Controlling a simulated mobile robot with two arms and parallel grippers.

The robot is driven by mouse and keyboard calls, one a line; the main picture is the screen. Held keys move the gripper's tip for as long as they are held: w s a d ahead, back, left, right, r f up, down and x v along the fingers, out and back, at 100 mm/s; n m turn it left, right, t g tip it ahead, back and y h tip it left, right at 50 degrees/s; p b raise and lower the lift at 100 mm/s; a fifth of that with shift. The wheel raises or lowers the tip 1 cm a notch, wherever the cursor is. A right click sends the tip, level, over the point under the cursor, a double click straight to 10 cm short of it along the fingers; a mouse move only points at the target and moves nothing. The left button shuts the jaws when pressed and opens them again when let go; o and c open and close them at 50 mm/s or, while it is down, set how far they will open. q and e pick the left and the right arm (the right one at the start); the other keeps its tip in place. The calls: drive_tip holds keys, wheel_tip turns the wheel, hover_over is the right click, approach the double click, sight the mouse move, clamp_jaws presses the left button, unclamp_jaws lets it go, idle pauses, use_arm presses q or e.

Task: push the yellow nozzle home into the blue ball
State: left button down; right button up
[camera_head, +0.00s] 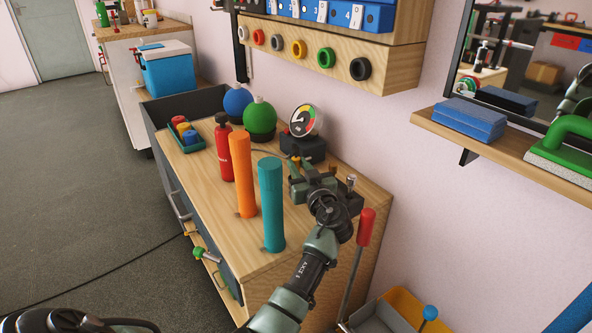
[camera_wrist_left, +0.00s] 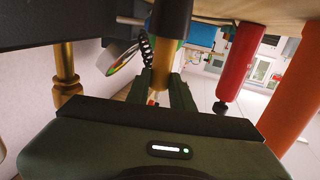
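The blue ball (camera_head: 237,101) sits at the back of the bench, left of a green ball (camera_head: 259,117). A yellow nozzle-like piece shows between my left fingers in the left wrist view (camera_wrist_left: 163,75), with a dark part above it in that picture. My left gripper (camera_head: 305,178) is at the dark block near the bench's back right, well apart from the blue ball. Its fingertips (camera_wrist_left: 161,90) flank the yellow piece in the wrist view; whether they press on it I cannot tell. The blue ball's hole is not visible. My right gripper is out of view.
A gauge (camera_head: 304,120) stands behind my left gripper. Red (camera_head: 222,150), orange (camera_head: 241,185) and teal (camera_head: 271,205) cylinders stand along the bench left of it. A small tray (camera_head: 187,145) is at the left edge. A brass post (camera_wrist_left: 66,75) stands beside my left gripper.

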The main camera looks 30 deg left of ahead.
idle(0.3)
